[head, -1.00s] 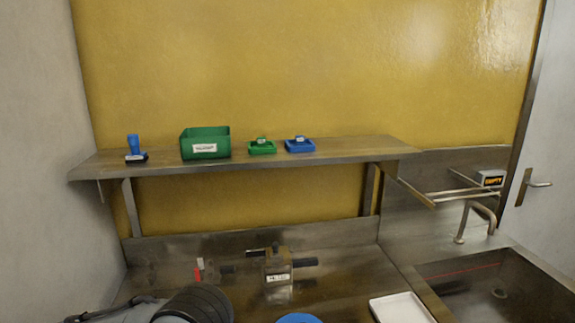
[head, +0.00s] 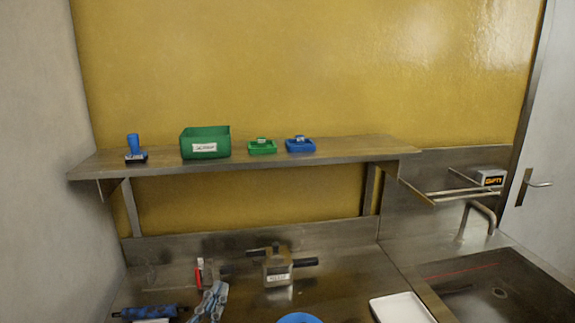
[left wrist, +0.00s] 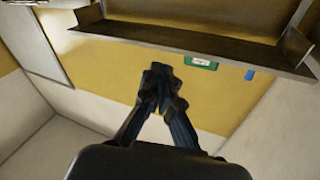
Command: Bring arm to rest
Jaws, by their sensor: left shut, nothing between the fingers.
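My left gripper (left wrist: 161,88) shows in the left wrist view, shut and empty, its two dark fingers meeting at the tips. It is in free air, with the yellow wall and a shelf beyond it. I cannot make it out in the head view. My right gripper is in neither view.
A wall shelf (head: 345,152) holds a blue stamp, a green bin (head: 205,143) and small green and blue trays. On the steel counter are a metal block with black handles (head: 278,267), a blue cloth (head: 212,301), a blue rod (head: 150,312) and a white tray (head: 402,308). A sink is at right.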

